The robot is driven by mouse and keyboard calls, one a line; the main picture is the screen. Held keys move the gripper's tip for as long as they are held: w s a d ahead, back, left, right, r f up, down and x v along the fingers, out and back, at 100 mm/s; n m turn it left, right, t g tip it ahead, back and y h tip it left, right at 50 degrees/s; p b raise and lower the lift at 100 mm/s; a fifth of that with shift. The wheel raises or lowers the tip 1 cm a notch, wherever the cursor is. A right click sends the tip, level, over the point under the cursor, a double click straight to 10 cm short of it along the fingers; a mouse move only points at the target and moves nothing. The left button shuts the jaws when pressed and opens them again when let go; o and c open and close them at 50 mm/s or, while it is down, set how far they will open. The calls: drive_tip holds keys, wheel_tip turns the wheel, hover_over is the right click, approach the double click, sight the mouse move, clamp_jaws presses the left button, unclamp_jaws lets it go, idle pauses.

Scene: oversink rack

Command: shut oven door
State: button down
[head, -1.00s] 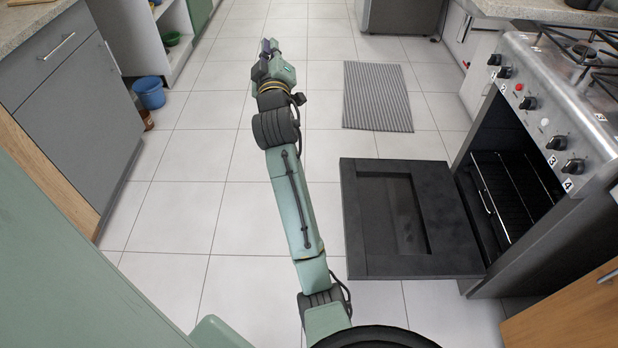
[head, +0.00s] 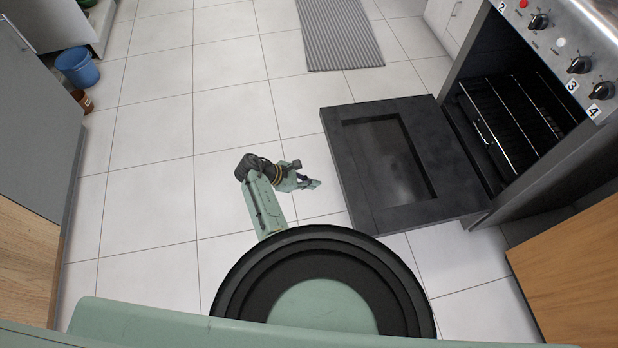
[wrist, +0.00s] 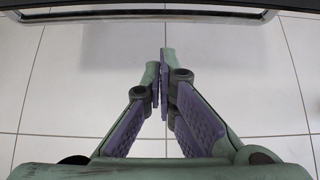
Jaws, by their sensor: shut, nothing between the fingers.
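The dark oven door (head: 352,165) hangs open, lowered flat out to the left of the oven (head: 535,150) in the head view. My gripper (head: 314,184) is to the left of the door, apart from it in the picture, with its fingertips pointing toward the door. In the wrist view my gripper (wrist: 162,72) is shut, its fingers together and empty. A dark edge with a metal bar (wrist: 150,15) crosses the top of the wrist view; it seems to be the door's outer edge and handle. The handle is hidden in the head view.
Tiled floor (head: 150,200) is clear to the left of the door. A striped mat (head: 340,35) lies farther back. A wooden cabinet (head: 570,265) stands at the right, and a grey cabinet (head: 35,140) at the left, with a blue bucket (head: 77,66) beyond it.

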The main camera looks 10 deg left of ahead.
drive_tip(key=b+x, duration=0.1)
drive_tip(key=x, duration=0.8)
drive_tip(key=shift+a+r+p, duration=0.2)
drive_tip(key=shift+r+p, duration=0.65)
drive_tip(key=shift+r, duration=1.35)
